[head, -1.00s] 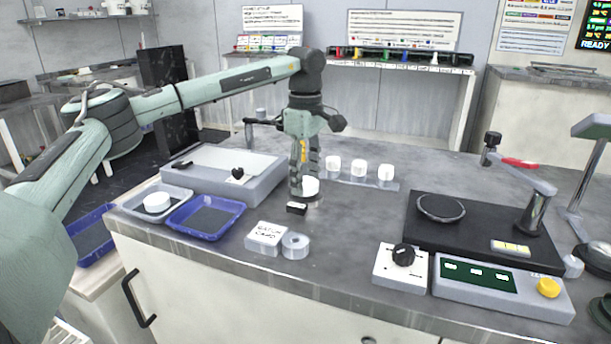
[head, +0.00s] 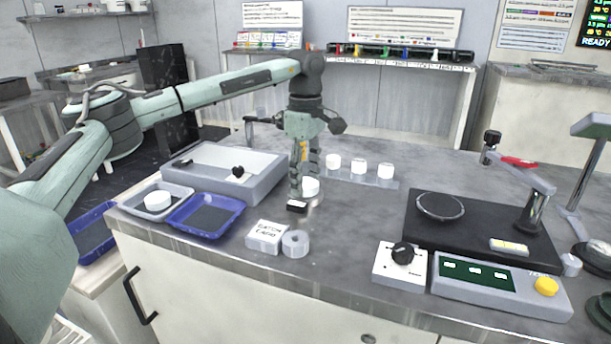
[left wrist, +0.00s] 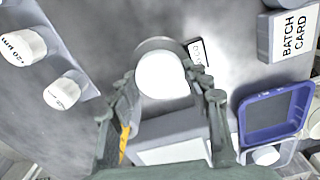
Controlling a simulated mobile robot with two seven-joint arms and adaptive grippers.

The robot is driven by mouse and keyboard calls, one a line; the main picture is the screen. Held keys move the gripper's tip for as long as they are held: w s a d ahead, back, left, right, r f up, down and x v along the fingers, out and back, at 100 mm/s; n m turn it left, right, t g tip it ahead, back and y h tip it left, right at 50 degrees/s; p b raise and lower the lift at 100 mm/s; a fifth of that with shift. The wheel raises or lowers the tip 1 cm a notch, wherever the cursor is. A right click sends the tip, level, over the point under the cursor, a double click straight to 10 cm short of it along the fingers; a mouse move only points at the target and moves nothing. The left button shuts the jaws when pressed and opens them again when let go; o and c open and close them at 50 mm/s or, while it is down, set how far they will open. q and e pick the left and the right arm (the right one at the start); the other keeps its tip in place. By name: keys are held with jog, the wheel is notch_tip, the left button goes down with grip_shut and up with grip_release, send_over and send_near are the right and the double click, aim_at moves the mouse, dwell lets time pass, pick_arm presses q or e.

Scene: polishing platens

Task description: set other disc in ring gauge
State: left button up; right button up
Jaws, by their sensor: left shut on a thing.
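My left gripper (head: 303,192) points down over the bench, shut on a white disc (head: 311,187). In the left wrist view the white disc (left wrist: 162,76) shows between the fingers of the left gripper (left wrist: 168,98). A grey round rim, seemingly the ring gauge (left wrist: 157,43), curves around the disc's far side, beside a small black-and-white label block (head: 297,207). I cannot tell whether the disc rests inside the rim or just above it. Another white disc (head: 158,201) lies in the grey tray (head: 183,189) at left. My right gripper is out of view.
A blue tray (head: 233,217), a batch card block (head: 265,236) and a grey ring-shaped piece (head: 295,243) lie near the front edge. A grey box (head: 268,183) is at left; a black platform (head: 470,246) at right.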

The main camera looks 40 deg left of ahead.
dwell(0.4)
pick_arm(q)
jog(key=o, duration=1.3)
notch_tip(320, 180, up, 12)
dwell(0.4)
